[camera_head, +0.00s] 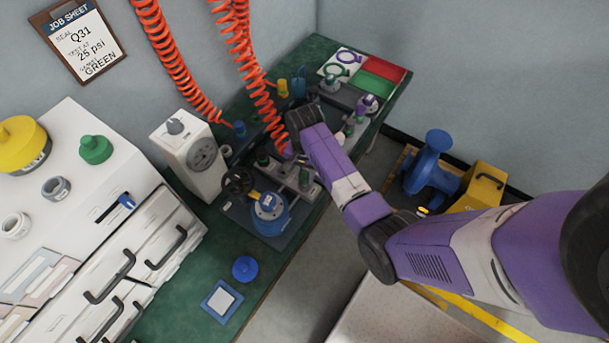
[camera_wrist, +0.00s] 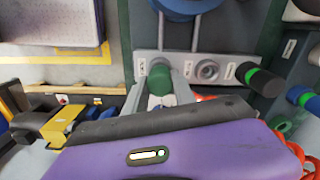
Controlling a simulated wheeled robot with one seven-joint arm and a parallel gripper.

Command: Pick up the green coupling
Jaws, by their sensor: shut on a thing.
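The green coupling (camera_wrist: 159,78) shows in the wrist view at the left end of a pale metal bar (camera_wrist: 225,62). It sits between the two fingers of my gripper (camera_wrist: 160,98), which are shut on it. Its lower part is hidden by the fingers and my purple wrist. I cannot tell whether it is clear of the bar. In the head view my arm reaches down to the fixture on the green bench (camera_head: 170,310), and the wrist hides the fingertips.
A grey ring socket (camera_wrist: 207,70) and a dark fitting with a green band (camera_wrist: 252,75) are to the right of my gripper. A blue vessel (camera_head: 270,213), a gauge box (camera_head: 190,155) and orange hoses (camera_head: 240,50) crowd the bench. A green knob-like part (camera_head: 95,149) sits on the white cabinet.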

